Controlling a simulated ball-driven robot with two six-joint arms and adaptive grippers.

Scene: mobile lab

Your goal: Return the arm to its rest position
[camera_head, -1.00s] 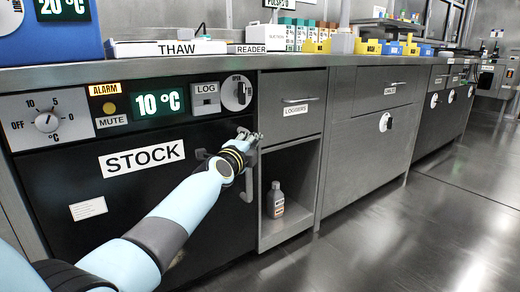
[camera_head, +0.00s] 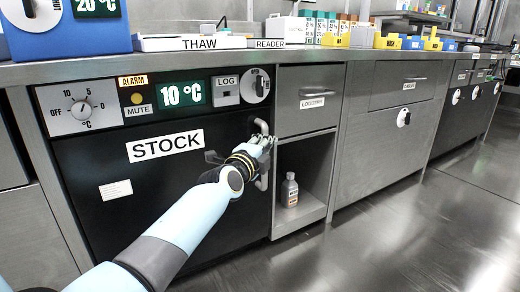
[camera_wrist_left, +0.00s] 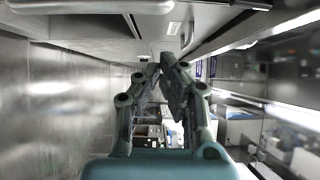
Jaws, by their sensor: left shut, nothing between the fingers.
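My left arm (camera_head: 190,222) reaches in from the lower left in the head view. Its gripper (camera_head: 266,139) is in front of the handle (camera_head: 263,180) of the black STOCK door (camera_head: 105,165). It hides the middle of the handle; I cannot tell whether they touch. In the left wrist view, the gripper's fingers (camera_wrist_left: 170,62) lean together at their tips, with nothing held between them. The STOCK door appears closed. My right gripper is in neither view.
A steel counter (camera_head: 300,55) runs above the cabinets, with a THAW tray (camera_head: 190,43) and racks on it. Right of the STOCK door, an open shelf holds a grey bottle (camera_head: 290,190). A drawer (camera_head: 310,98) sits above it. The floor (camera_head: 430,235) at right is clear.

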